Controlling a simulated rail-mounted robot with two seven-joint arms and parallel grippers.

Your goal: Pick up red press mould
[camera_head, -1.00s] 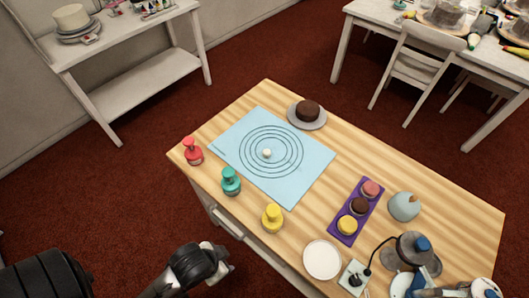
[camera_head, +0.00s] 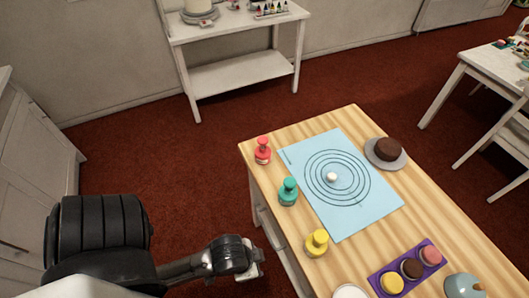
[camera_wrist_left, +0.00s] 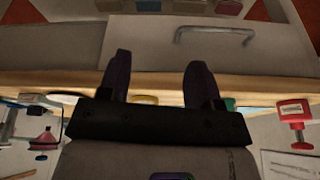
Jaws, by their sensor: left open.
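The red press mould (camera_head: 262,151) stands upright at the far left corner of the wooden table, beside the blue mat. In the left wrist view, which looks upside down, the red press mould (camera_wrist_left: 294,120) shows at the right. My left gripper (camera_head: 252,262) is off the table's left side, apart from the mould and nearer to me. In the wrist view its two dark fingers (camera_wrist_left: 158,62) are spread with nothing between them. My right gripper is in neither current view.
A teal press mould (camera_head: 288,192) and a yellow one (camera_head: 317,243) stand along the same table edge. The blue mat (camera_head: 300,160) bears a small white object (camera_head: 331,177). A cake (camera_head: 388,149) and a purple tray (camera_head: 410,285) are further right. A drawer handle (camera_wrist_left: 214,32) shows in the wrist view.

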